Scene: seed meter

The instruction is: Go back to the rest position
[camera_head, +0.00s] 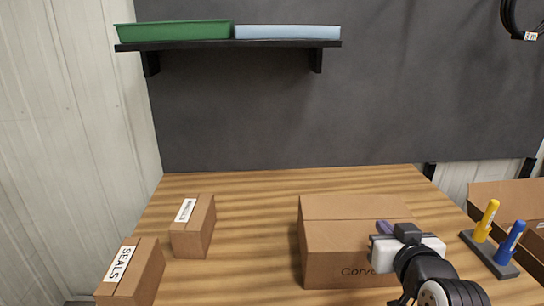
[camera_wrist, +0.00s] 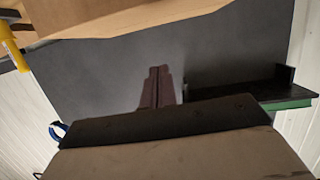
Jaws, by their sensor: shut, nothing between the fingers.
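My gripper (camera_head: 383,228) is in front of a large closed cardboard box (camera_head: 330,245) on the wooden table (camera_head: 260,200) in the head view. The gripper body hides part of the box's printed label. In the wrist view my gripper's fingers (camera_wrist: 158,72) are together with nothing between them. They point toward the dark wall panel (camera_wrist: 230,50). From these frames I cannot tell whether the gripper touches the box.
A box labelled SEALS (camera_head: 148,278) and another small box (camera_head: 202,235) stand at the table's left. At right are a stand (camera_head: 500,264) with yellow and blue markers and an open carton (camera_head: 500,190). A wall shelf (camera_head: 270,44) holds green and blue trays. The back-middle table is clear.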

